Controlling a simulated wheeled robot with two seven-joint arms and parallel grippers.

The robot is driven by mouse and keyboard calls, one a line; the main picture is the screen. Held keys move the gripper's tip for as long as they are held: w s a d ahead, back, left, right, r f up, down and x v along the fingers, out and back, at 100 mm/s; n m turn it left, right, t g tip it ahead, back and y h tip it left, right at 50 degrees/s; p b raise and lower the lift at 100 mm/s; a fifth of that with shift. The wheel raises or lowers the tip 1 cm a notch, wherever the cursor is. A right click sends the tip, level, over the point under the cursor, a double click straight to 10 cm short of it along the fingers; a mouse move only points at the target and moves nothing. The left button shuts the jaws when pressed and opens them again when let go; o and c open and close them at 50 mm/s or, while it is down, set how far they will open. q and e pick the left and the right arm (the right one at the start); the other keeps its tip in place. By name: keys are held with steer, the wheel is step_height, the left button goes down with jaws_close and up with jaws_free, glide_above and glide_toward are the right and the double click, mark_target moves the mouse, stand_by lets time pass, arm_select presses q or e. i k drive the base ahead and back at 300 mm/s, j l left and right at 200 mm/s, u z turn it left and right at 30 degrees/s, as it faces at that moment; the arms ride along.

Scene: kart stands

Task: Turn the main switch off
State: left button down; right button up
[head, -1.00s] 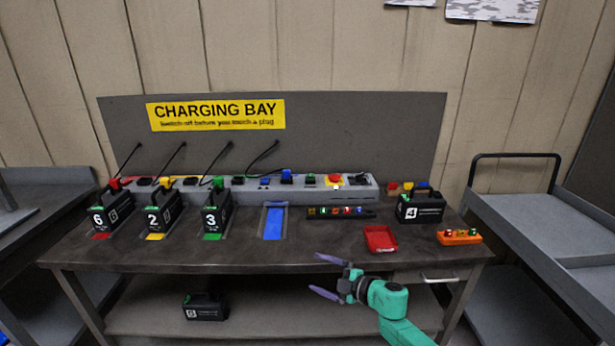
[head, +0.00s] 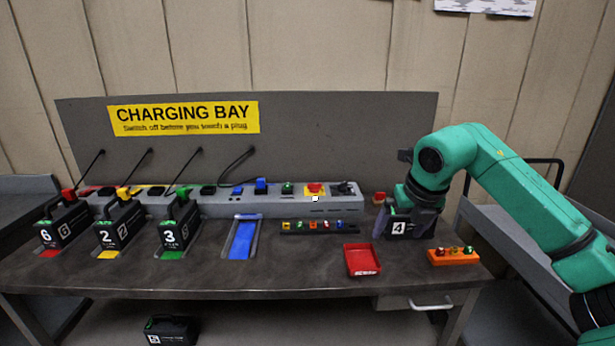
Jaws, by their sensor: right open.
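The grey power strip (head: 215,205) runs along the back of the bench. At its right end are a red knob on a yellow plate (head: 315,188) and a dark switch-like part (head: 344,188). I cannot read the setting of either. My right gripper (head: 408,218) is open and points down at the black battery marked 4 (head: 399,230), to the right of the strip. Its fingers overlap the battery's sides in the picture; I cannot tell whether they touch it. The arm hides part of the battery. My left gripper is not in view.
Batteries 6 (head: 60,228), 2 (head: 118,228) and 3 (head: 178,225) stand in docks at left. A blue dock (head: 243,238) is empty. A red tray (head: 362,260), an indicator-like row (head: 320,227) and an orange block (head: 453,257) lie in front. The front centre is clear.

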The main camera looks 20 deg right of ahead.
mark_target(313, 187)
steer(key=i, duration=1.55)
